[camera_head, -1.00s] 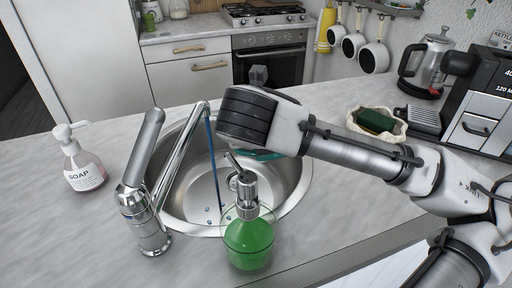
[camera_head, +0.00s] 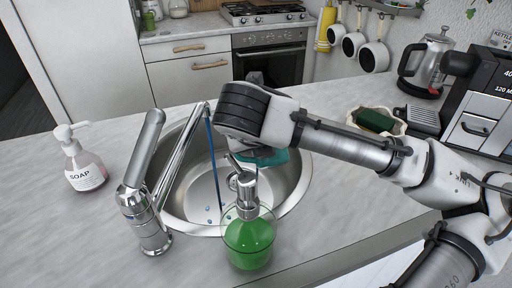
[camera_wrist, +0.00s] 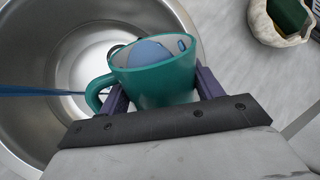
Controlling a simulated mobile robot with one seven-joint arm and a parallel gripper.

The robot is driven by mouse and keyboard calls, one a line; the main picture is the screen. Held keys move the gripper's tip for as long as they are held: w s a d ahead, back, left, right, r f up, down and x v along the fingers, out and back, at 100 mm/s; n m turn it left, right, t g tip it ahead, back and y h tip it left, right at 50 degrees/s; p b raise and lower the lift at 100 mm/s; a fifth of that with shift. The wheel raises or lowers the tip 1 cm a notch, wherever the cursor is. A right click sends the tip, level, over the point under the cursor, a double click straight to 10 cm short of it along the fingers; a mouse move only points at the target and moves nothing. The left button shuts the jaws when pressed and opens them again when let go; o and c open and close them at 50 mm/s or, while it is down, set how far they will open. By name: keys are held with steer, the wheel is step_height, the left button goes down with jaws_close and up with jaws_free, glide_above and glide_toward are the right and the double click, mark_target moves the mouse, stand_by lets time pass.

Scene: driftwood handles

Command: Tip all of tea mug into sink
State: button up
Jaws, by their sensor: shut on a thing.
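The teal tea mug (camera_wrist: 155,84) is held between the purple fingers of my gripper (camera_wrist: 160,90). Its handle points left in the wrist view, and rounded blue contents show inside it. In the head view only part of the mug (camera_head: 268,158) shows below my wrist, over the right back part of the steel sink (camera_head: 293,200). The sink basin (camera_wrist: 32,75) also shows beneath and left of the mug in the wrist view. Small blue drops lie in the basin. My fingertips are hidden in the head view.
A chrome tap (camera_head: 143,190) stands at the sink's left, with a blue stream below its spout. A green soap dispenser (camera_head: 249,240) stands at the front edge. A SOAP bottle (camera_head: 83,168) is left. A bowl with a green sponge (camera_head: 375,120) is right.

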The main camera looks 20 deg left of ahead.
steer(key=shift+w+a+f+g+h+p, duration=0.15)
steer(key=shift+g+h+p, duration=0.2)
steer(key=shift+p, duration=0.45)
steer(key=shift+s+d+f+g+h+p, duration=0.15)
steer(key=shift+g+p, duration=0.3)
steer(key=shift+p, duration=0.3)
steer(key=shift+w+a+r+n+g+h+p, duration=0.1)
steer(key=shift+w+r+n+g+h+p, duration=0.2)
steer(key=shift+p, duration=0.75)
steer(key=shift+s+a+r+n+g+h+p, duration=0.1)
steer(key=shift+g+p, duration=0.3)
steer(key=shift+p, duration=0.6)
steer(key=shift+w+a+r+g+h+p, duration=0.25)
steer(key=shift+w+g+p, duration=0.1)
steer(key=shift+p, duration=0.65)
steer(key=shift+w+a+r+g+h+p, duration=0.1)
steer(key=shift+w+a+g+h+p, duration=0.2)
steer(key=shift+p, duration=0.65)
steer(key=shift+w+r+n+g+h+p, duration=0.2)
steer(key=shift+w+n+g+h+p, duration=0.1)
steer(key=shift+g, duration=0.35)
